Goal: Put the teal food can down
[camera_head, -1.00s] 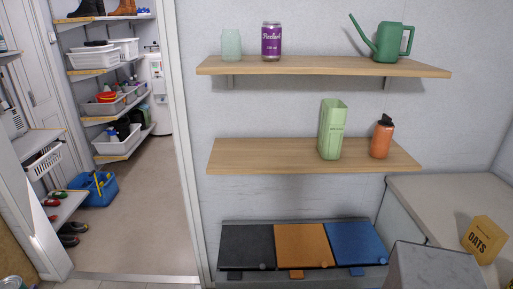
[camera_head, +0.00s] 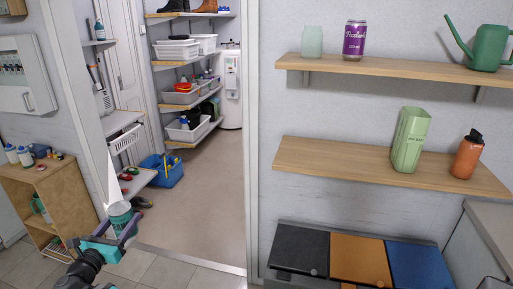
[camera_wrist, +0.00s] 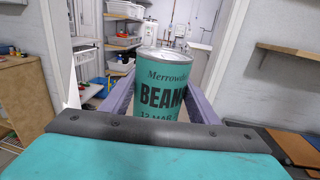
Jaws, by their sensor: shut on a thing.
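The teal food can (camera_wrist: 162,85) is upright between my gripper's two fingers in the wrist view, with a silver lid and dark lettering reading "BEAN". In the head view the can (camera_head: 120,213) is at the lower left, held in the air in front of the doorway's left side. My gripper (camera_head: 122,226) is shut on it. The can's lower part is hidden behind the gripper body in the wrist view.
A wooden shelf unit (camera_head: 45,185) with bottles on top stands at the left. Two wall shelves (camera_head: 350,160) with items are at the right, above black, orange and blue bin lids (camera_head: 360,258). The doorway floor (camera_head: 205,200) is mostly clear; a blue basket (camera_head: 165,170) sits there.

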